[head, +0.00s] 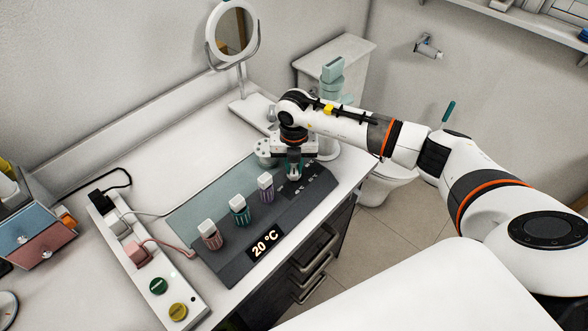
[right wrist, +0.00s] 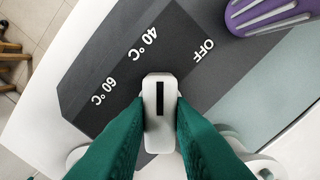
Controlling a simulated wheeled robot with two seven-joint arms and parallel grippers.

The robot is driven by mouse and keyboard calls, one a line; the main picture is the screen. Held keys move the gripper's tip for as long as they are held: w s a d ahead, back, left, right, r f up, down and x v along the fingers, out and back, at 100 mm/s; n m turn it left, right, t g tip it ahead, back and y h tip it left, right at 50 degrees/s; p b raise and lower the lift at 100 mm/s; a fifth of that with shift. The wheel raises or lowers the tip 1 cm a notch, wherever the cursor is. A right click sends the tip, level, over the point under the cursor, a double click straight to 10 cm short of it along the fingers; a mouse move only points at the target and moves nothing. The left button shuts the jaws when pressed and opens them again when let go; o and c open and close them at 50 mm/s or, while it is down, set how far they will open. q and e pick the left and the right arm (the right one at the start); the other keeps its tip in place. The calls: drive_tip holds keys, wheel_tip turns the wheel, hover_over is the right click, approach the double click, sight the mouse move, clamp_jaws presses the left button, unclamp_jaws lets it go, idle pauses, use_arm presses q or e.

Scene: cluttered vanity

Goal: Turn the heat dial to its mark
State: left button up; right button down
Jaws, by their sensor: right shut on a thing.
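The heat dial shows in the right wrist view as a white knob (right wrist: 152,130) with a black pointer line, on a dark grey panel (right wrist: 110,60). Printed around it are OFF, 40 °C and 60 °C. The line points up in that view, between 40 °C and OFF. My right gripper (head: 293,172) is over the panel's far right end, and its green fingers (right wrist: 153,118) are shut on the knob's sides. In the head view the gripper mostly hides the dial. The display (head: 265,242) reads 20 °C. My left gripper is not in view.
Red (head: 210,236), teal (head: 240,210) and purple (head: 266,187) striped pieces with white tops stand along the panel. A power strip (head: 132,250) with plugs lies to the left. A round mirror (head: 234,32) stands behind. Drawers are below the front edge.

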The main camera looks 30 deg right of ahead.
sight(294, 167)
drive_tip(key=n+b, duration=0.3)
drive_tip(key=n, duration=0.1)
drive_tip(key=shift+w+f+n+b, duration=0.1)
drive_tip(key=shift+n+b, duration=0.2)
drive_tip(key=shift+b, duration=0.05)
drive_tip(key=n+b, duration=0.3)
drive_tip(key=shift+n, duration=0.4)
drive_tip(key=n+b, duration=0.3)
drive_tip(key=n, duration=0.1)
drive_tip(key=shift+r+n+b, duration=0.2)
drive_tip(key=shift+n+b, duration=0.7)
drive_tip(key=shift+n, duration=0.3)
drive_tip(key=c, duration=1.3)
unclamp_jaws()
wheel_tip(294, 167, up, 12)
drive_tip(key=shift+b, duration=1)
